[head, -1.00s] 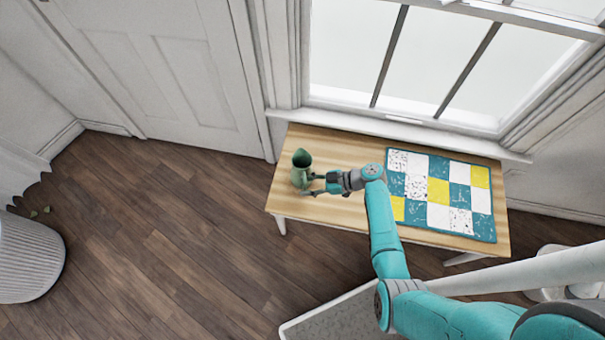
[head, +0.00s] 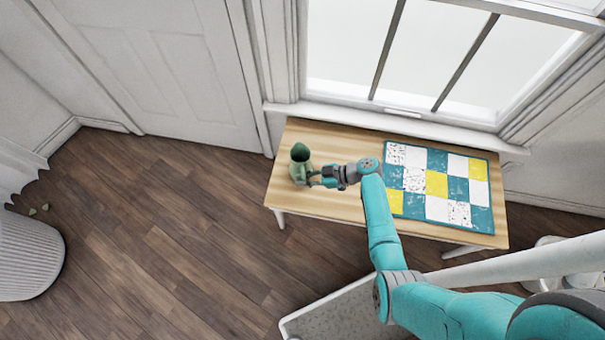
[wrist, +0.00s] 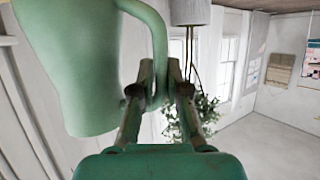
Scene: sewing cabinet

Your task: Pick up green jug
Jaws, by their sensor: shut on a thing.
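The green jug (head: 299,160) stands upright near the left end of the wooden table (head: 320,207) in the head view. In the wrist view the jug (wrist: 85,65) fills the upper left, with its curved handle (wrist: 158,40) at its right side. My gripper (head: 311,178) reaches the jug from the right.
A patchwork quilt (head: 437,184) in teal, white and yellow lies on the table's right part. A window (head: 440,60) is behind the table. A ribbed white basket (head: 28,258) stands on the floor at left.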

